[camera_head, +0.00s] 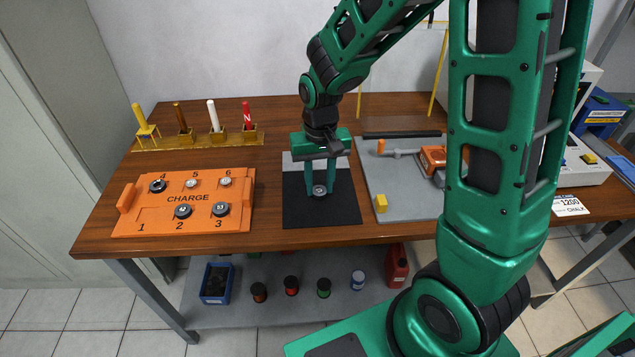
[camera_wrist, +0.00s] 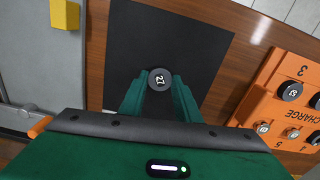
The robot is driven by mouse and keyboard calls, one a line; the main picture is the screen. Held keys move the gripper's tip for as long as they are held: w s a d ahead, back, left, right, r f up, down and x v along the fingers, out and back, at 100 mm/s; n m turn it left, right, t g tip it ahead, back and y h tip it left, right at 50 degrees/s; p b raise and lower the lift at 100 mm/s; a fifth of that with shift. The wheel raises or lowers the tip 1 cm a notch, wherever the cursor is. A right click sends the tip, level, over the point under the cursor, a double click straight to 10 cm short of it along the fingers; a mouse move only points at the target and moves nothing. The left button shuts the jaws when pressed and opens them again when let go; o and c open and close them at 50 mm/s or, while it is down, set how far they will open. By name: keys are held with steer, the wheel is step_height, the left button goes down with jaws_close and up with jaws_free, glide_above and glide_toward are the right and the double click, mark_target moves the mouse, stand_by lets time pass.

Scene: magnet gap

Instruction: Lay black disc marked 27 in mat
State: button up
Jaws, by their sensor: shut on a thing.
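The black disc marked 27 (camera_wrist: 159,79) is between the fingertips of my gripper (camera_wrist: 160,84) in the wrist view, with its number facing up. In the head view the disc (camera_head: 319,190) shows at the tips of my gripper (camera_head: 319,188), which is shut on it. The black mat (camera_head: 320,215) lies on the wooden table under the gripper, with a pale strip along its back edge. The mat (camera_wrist: 180,35) also spreads under the disc in the wrist view. I cannot tell whether the disc touches the mat.
An orange CHARGE tray (camera_head: 150,218) with several numbered places holding discs stands left of the mat. A grey board (camera_head: 400,205) with an orange tool and a yellow block (camera_head: 381,203) lies to the right. Several coloured posts (camera_head: 212,116) stand at the back left.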

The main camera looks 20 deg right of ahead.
steer(key=shift+f, duration=0.1)
stand_by(0.5)
steer(key=o, duration=1.1)
steer(key=c, duration=0.6)
steer(key=shift+o, duration=0.2)
steer(key=shift+r, duration=2.25)
steer(key=o, duration=0.6)
steer(key=shift+c, duration=0.2)
